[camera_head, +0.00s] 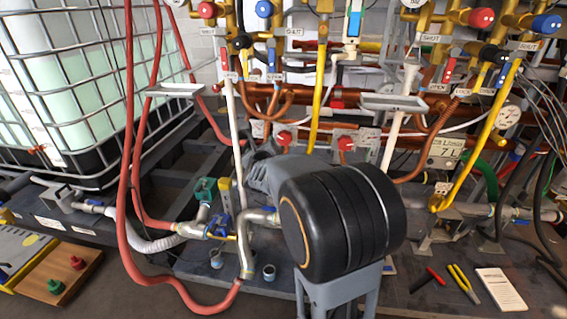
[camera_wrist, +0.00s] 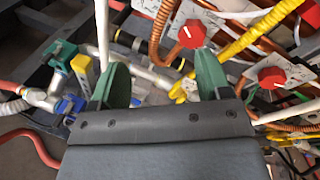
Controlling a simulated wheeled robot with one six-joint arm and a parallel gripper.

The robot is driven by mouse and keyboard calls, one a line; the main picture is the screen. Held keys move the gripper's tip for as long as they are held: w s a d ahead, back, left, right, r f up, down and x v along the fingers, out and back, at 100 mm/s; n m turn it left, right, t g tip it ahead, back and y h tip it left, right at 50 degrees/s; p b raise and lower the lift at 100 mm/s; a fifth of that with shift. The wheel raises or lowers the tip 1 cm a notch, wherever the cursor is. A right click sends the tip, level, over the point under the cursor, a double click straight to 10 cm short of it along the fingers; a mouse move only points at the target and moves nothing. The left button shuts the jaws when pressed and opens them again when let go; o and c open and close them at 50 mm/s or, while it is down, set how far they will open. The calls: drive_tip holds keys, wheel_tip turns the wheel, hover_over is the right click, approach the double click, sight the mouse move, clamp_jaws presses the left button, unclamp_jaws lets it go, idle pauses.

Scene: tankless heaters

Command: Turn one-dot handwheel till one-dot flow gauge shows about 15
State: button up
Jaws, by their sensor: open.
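Two red handwheels on pale plates show in the head view, a left one (camera_head: 284,138) and a right one (camera_head: 345,143). In the wrist view, one red handwheel (camera_wrist: 192,33) is beyond the right fingertip and another (camera_wrist: 271,77) is farther right. Their dots are too small to read, so I cannot tell which is the one-dot handwheel. My gripper (camera_wrist: 158,78) has its green fingers apart with nothing held between them. In the head view my arm hides the gripper. A round gauge (camera_head: 507,116) is at the right; its dots and reading are not legible.
Yellow (camera_head: 320,95), white and copper pipes run close around the handwheels. A red hose (camera_head: 128,200) loops at the left. A white tank in a cage (camera_head: 60,90) stands at the back left. Pliers (camera_head: 464,284) and a white paper (camera_head: 501,289) lie at the front right.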

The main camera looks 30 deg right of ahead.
sight(284, 139)
drive_tip(key=d+f+m+g+h+b, duration=0.1)
drive_tip(key=d+f+m+h+b, duration=0.4)
drive_tip(key=m, duration=0.3)
drive_tip(key=x, duration=0.9)
drive_tip(key=f+b+x, duration=0.1)
drive_tip(key=x, duration=0.4)
drive_tip(key=shift+c, duration=0.3)
drive_tip(key=c, duration=0.6)
